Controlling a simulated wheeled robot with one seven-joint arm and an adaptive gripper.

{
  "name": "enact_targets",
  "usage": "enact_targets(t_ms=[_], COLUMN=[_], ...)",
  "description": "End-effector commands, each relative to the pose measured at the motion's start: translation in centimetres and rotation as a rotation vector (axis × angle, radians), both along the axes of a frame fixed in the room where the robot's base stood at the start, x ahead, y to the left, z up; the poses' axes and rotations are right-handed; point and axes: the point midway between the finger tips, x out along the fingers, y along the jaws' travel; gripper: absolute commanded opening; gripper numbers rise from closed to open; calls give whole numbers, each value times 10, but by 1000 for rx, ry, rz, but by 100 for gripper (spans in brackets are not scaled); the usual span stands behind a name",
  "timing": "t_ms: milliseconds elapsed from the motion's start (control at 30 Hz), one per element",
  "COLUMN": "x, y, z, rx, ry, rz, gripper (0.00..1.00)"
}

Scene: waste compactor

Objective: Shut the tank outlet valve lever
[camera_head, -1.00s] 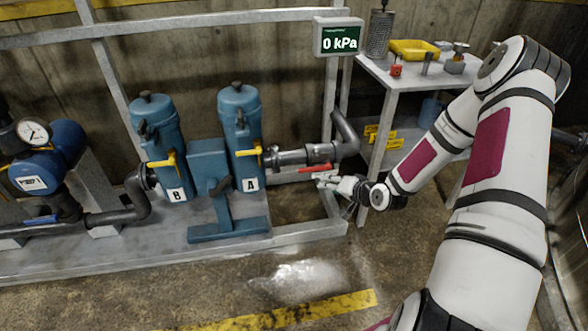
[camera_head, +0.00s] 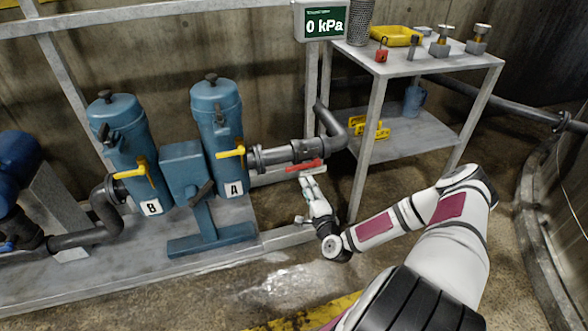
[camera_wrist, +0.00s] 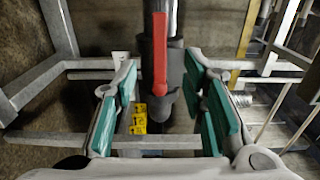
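The red valve lever (camera_head: 304,166) sits on the dark outlet pipe (camera_head: 290,153) to the right of tank A (camera_head: 217,125). It lies roughly along the pipe. In the wrist view the red lever (camera_wrist: 159,60) runs up and down, in line with the pipe, between my fingers. My gripper (camera_head: 309,179) is just below and in front of the lever in the head view. Its teal-padded fingers (camera_wrist: 166,85) are open, one on each side of the lever, with gaps. I cannot tell whether any finger touches it.
The metal bench (camera_head: 430,62) stands right of the pipe, its front leg close to my gripper. The frame rail (camera_head: 288,237) runs below. A 0 kPa display (camera_head: 322,22) hangs above. The floor in front is clear.

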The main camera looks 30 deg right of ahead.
Motion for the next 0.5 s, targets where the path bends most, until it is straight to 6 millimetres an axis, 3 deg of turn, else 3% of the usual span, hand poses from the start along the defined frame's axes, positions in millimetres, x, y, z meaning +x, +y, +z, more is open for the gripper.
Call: enact_targets(t_ms=[500], x=[93], y=[-25], z=[-1], rx=[-2], ry=[2], rz=[3], gripper=[38])
